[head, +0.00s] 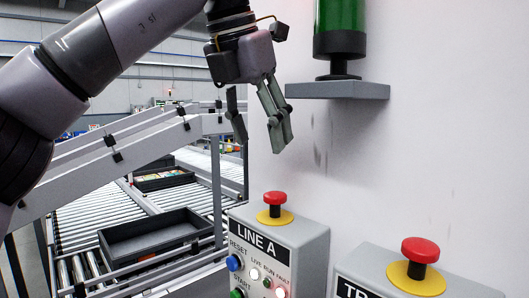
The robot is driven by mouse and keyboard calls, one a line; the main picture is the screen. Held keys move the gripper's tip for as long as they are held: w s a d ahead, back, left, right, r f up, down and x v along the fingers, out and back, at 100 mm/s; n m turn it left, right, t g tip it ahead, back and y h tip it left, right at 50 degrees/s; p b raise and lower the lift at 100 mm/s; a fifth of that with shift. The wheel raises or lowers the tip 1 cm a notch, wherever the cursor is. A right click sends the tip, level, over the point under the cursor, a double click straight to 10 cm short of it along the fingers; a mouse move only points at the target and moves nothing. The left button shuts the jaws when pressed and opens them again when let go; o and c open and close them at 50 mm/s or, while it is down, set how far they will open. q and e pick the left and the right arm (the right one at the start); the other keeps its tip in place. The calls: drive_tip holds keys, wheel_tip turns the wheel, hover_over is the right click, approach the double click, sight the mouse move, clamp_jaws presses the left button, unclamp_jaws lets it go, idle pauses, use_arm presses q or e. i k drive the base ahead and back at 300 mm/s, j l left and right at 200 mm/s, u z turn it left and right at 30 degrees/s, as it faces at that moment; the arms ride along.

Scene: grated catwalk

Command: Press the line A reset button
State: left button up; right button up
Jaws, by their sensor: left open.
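The grey LINE A box (305,254) is at the bottom centre of the head view, against the white wall. Its blue button (234,262) sits on the front face under the word RESET. A green button (237,293) lies below it by the word START. A red mushroom button (275,198) on a yellow collar stands on top of the box. My left gripper (260,138) is open and empty, fingers pointing down, above the box and apart from it. My right gripper is not in view.
A second grey box (372,262) with its own red mushroom button (420,250) stands to the right. A grey shelf (338,90) bearing a green lamp (341,18) juts out beside my gripper. Roller conveyors with railings and a dark tray (150,225) lie left.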

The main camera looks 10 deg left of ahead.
sight(233, 263)
drive_tip(key=k+j, duration=1.25)
